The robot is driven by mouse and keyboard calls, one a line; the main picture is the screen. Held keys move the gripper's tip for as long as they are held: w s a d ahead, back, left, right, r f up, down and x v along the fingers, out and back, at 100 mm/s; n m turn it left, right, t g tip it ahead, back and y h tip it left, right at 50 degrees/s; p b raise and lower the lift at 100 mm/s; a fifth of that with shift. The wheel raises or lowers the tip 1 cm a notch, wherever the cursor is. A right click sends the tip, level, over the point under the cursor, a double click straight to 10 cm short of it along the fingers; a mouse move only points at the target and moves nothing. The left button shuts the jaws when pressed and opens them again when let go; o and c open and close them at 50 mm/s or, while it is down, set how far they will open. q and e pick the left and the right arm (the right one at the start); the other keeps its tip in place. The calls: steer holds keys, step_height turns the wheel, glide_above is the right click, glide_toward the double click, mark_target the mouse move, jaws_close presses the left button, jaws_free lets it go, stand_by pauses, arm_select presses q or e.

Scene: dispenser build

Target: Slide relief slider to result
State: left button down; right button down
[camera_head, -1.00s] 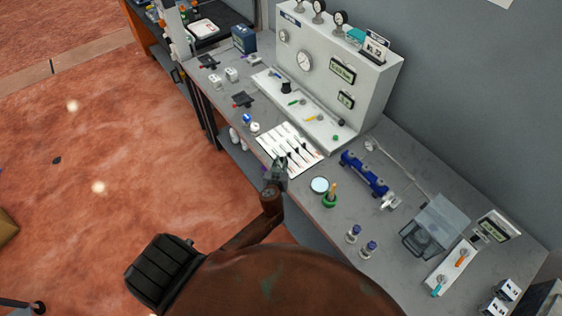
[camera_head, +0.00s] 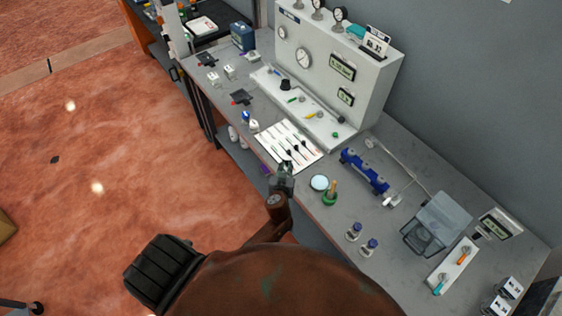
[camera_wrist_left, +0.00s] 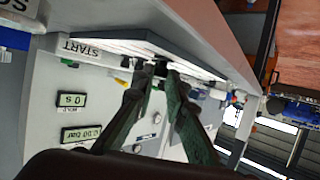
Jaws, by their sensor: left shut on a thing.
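A white slider board (camera_head: 270,137) with several dark-knobbed slots lies near the front edge of the bench. Its lettering is too small to read in the head view, so I cannot tell which slot is the relief slider. My left gripper (camera_head: 286,166) is at the board's near edge. In the left wrist view its fingers (camera_wrist_left: 166,72) are closed together on a small dark knob at the board (camera_wrist_left: 190,58), mostly hidden between the fingertips. A "START" label (camera_wrist_left: 82,48) shows at one end of the board. My right gripper is not in view.
A white gauge console (camera_head: 320,62) stands behind the board. A round white dish (camera_head: 319,183), a green-based holder (camera_head: 330,198), a blue device (camera_head: 364,172) and two small bottles (camera_head: 353,232) stand to the right. Bare bench lies between them.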

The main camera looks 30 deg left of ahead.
arm_select(q)
steer(key=d, duration=0.1)
steer(key=s+d, duration=0.1)
steer(key=shift+d+f+b, duration=0.1)
steer(key=shift+d+b, duration=0.2)
steer(key=shift+b, duration=0.05)
steer(key=c, duration=1.9)
jaws_free()
steer(key=shift+c, duration=0.2)
steer(key=shift+s, duration=0.1)
steer(key=v, duration=0.7)
